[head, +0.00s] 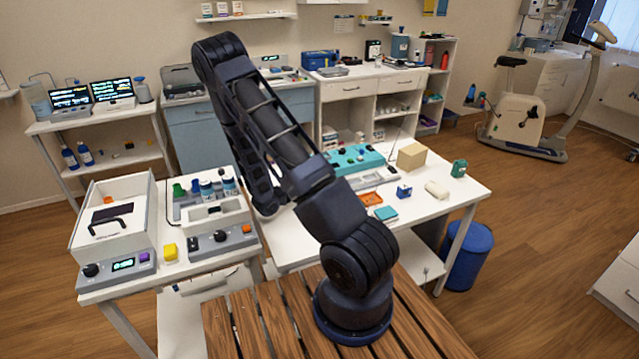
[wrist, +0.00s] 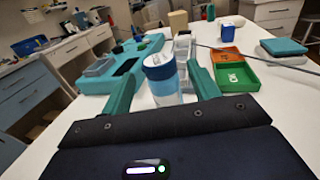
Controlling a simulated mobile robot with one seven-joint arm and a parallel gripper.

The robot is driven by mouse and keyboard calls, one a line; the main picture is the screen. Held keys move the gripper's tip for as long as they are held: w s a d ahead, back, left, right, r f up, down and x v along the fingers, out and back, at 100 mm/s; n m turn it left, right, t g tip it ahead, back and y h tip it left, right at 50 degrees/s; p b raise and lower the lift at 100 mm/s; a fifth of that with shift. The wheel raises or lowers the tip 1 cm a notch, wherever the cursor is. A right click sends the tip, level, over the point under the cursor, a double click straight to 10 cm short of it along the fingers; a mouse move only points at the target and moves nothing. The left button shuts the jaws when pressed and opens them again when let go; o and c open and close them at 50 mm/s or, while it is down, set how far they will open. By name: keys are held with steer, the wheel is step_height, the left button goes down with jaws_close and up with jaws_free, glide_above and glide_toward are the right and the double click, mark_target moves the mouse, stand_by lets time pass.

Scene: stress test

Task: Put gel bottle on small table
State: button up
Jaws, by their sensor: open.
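A small clear bottle with blue contents and a blue-and-white cap (wrist: 162,82) stands upright on the white table between my fingers in the wrist view; it looks like the gel bottle, but no label is readable. My gripper (wrist: 160,92) is open, with one teal finger on each side of it. Contact with the fingers is not clear. In the head view my arm hides the gripper and this bottle. The white table (head: 440,208) is under the gripper. Another small white table (head: 150,285) stands to its left; I cannot tell which is the small table.
A teal device (head: 352,160), orange tray (head: 371,198), blue box (head: 404,191), teal box (head: 386,213) and beige block (head: 411,156) lie on the white table. The left table carries a white box (head: 88,222), control units and other bottles. A blue bin (head: 470,258) stands at right.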

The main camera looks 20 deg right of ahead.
steer(key=s+r+m+g+y, duration=0.4)
steer(key=s+r+m, duration=0.25)
steer(key=r, duration=0.35)
steer(key=s+r+m+g+y, duration=0.35)
steer(key=s+r+m, duration=0.3)
steer(key=r, duration=0.35)
steer(key=s+a+r+m+t+y, duration=0.7)
steer(key=s+a+r+y, duration=0.2)
steer(key=s+r, duration=0.4)
steer(key=shift+a+r+y, duration=0.25)
steer(key=shift+a+y, duration=0.1)
steer(key=shift+a, duration=0.15)
steer(key=shift+o, duration=0.5)
steer(key=shift+s+a+r+m+t, duration=0.25)
steer(key=shift+r+m+t, duration=0.05)
steer(key=shift+t, duration=0.05)
